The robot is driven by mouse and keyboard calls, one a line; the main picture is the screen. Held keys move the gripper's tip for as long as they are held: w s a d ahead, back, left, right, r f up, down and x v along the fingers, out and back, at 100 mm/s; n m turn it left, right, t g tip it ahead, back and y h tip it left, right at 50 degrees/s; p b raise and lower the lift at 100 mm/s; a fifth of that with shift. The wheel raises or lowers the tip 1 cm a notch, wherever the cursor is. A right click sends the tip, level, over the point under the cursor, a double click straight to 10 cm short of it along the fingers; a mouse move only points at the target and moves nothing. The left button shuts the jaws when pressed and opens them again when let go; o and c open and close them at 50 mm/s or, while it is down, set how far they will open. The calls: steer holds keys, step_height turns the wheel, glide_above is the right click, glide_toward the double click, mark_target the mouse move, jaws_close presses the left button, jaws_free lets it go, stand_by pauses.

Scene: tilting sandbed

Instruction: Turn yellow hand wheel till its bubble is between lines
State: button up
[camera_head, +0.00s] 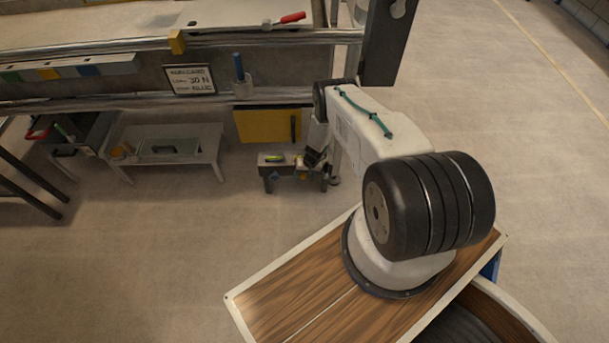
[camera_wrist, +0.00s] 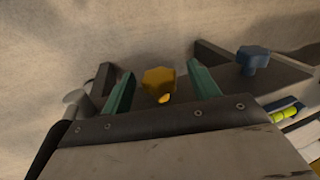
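The yellow hand wheel (camera_wrist: 158,80) is faceted and sits between my gripper's two teal fingers in the wrist view. My gripper (camera_wrist: 161,80) is open, with a gap between the wheel and each finger. A blue hand wheel (camera_wrist: 253,58) stands to the right, outside the fingers. A yellow-green level vial (camera_wrist: 285,113) shows at the right edge; its bubble and lines are too small to tell. In the head view the vial (camera_head: 274,158) lies on top of a small low stand (camera_head: 268,168), with my gripper (camera_head: 313,160) at its right side. The yellow wheel (camera_head: 299,161) is partly hidden there.
A yellow panel (camera_head: 262,126) stands behind the stand. A grey low table (camera_head: 205,140) with a tray is to its left. A workbench with rails and a sign (camera_head: 190,80) runs above. The floor in front of the stand is clear.

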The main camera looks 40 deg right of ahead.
steer(key=shift+w+d+r, duration=0.1)
steer(key=shift+d, duration=0.1)
steer(key=shift+d+r, duration=0.15)
steer(key=shift+r, duration=0.4)
steer(key=v, duration=0.6)
steer(key=shift+r, duration=0.25)
